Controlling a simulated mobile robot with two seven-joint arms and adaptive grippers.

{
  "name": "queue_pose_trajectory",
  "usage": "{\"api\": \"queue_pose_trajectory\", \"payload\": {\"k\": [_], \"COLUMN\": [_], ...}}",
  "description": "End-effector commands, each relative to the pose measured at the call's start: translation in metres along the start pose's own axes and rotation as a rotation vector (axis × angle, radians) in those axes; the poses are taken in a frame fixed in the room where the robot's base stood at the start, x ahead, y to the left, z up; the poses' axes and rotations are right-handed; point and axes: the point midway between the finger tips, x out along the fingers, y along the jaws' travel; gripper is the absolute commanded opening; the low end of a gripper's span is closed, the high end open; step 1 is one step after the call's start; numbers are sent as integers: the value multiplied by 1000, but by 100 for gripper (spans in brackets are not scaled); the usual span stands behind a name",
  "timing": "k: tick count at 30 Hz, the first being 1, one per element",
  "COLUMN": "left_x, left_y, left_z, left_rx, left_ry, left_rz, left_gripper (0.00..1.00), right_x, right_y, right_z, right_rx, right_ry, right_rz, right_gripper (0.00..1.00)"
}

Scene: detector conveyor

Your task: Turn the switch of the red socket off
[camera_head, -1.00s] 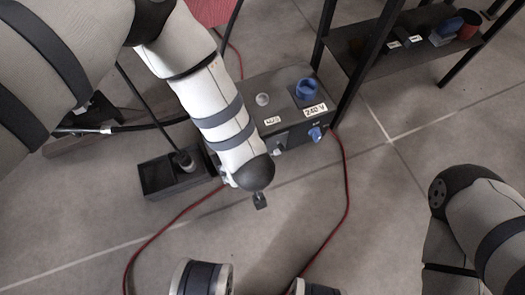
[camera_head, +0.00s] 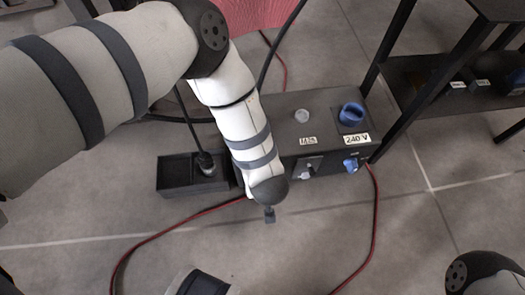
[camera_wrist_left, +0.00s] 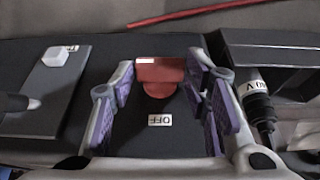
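The red switch (camera_wrist_left: 158,88) shows in the left wrist view on the dark front of the socket box, with a white OFF label (camera_wrist_left: 160,120) upside down below it. My left gripper (camera_wrist_left: 163,75) is open, its purple-padded fingers on either side of the switch. I cannot tell whether the pads touch it. In the head view my left arm hides the red socket, its switch and the gripper fingers. The socket box (camera_head: 325,125) stands on the floor just right of that arm. My right gripper is not in view.
A blue socket (camera_head: 351,114) marked 240 V with a blue switch (camera_head: 351,165) and a white-grey socket (camera_head: 302,115) with a pale switch (camera_head: 305,173) are beside the arm. A black tray (camera_head: 178,174) holds a plug (camera_head: 206,164). Red cables cross the floor; a shelf (camera_head: 430,90) stands right.

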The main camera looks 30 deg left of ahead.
Motion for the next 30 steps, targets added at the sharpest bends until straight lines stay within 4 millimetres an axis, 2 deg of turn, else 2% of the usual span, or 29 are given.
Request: {"api": "queue_pose_trajectory", "payload": {"k": [1, 3, 16, 22, 30], "left_x": [0, 0, -3, -3, 4], "left_y": [0, 0, -3, -8, -16], "left_z": [0, 0, -1, -1, 3], "left_rx": [0, 0, -33, -94, -193], "left_ry": [0, 0, 0, 0, -3], "left_rz": [0, 0, 79, 218, 450], "left_gripper": [24, 12, 12, 12, 12], "right_x": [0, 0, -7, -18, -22], "right_y": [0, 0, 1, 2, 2], "right_z": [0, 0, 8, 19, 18], "right_rx": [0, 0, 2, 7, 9], "right_ry": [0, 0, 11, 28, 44], "right_rz": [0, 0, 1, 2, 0], "right_gripper": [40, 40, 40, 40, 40]}}
